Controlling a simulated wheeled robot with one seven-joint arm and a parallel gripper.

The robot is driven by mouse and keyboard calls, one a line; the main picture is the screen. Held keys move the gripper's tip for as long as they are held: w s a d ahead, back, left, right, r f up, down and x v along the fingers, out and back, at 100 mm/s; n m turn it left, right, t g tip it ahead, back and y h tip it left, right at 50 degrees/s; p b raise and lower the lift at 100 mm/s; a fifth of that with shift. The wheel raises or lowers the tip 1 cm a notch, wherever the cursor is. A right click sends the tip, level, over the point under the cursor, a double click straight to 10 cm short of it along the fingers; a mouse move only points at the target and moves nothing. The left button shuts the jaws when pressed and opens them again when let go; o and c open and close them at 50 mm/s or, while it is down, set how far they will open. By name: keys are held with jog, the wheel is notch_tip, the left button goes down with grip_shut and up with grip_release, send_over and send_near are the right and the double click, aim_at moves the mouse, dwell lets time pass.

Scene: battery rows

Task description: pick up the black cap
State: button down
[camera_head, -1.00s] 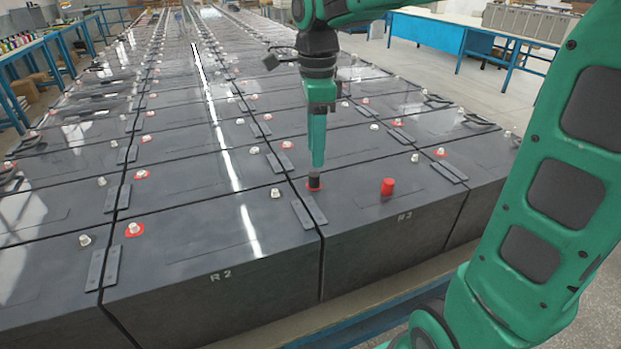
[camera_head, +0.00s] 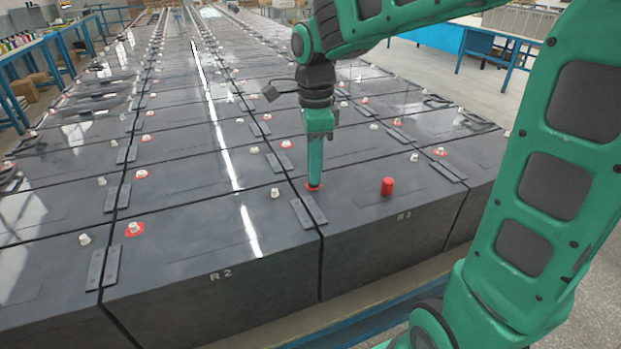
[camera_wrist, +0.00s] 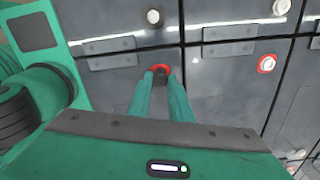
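The black cap (camera_wrist: 161,77) sits on a red ring (camera_wrist: 160,68) on top of a dark battery block. In the wrist view it lies between the two fingertips of my gripper (camera_wrist: 160,75), one on each side. In the head view my gripper (camera_head: 314,184) points straight down at the cap's place and hides the cap; only the edge of the red ring shows. The fingers are close around the cap, but I cannot tell whether they touch or press on it.
A red cap (camera_head: 387,186) stands on the same battery, to the right. Pale terminals (camera_head: 275,193) and dark connecting strips (camera_head: 309,212) stand out on nearby batteries. Battery rows fill the view. Blue tables (camera_head: 480,38) stand behind at the right.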

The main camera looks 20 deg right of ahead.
jog(key=shift+w, duration=0.1)
jog(key=shift+r, duration=0.45)
jog(key=r, duration=0.3)
jog(key=shift+s+a+r, duration=0.35)
jog(key=shift+a+r, duration=0.05)
jog(key=s+a+r, duration=0.6)
jog(key=s+a, duration=0.1)
jog(key=a, duration=0.1)
jog(key=shift+r, duration=0.15)
jog(key=shift+r, duration=0.65)
dwell(0.3)
jog(key=shift+r, duration=2.4)
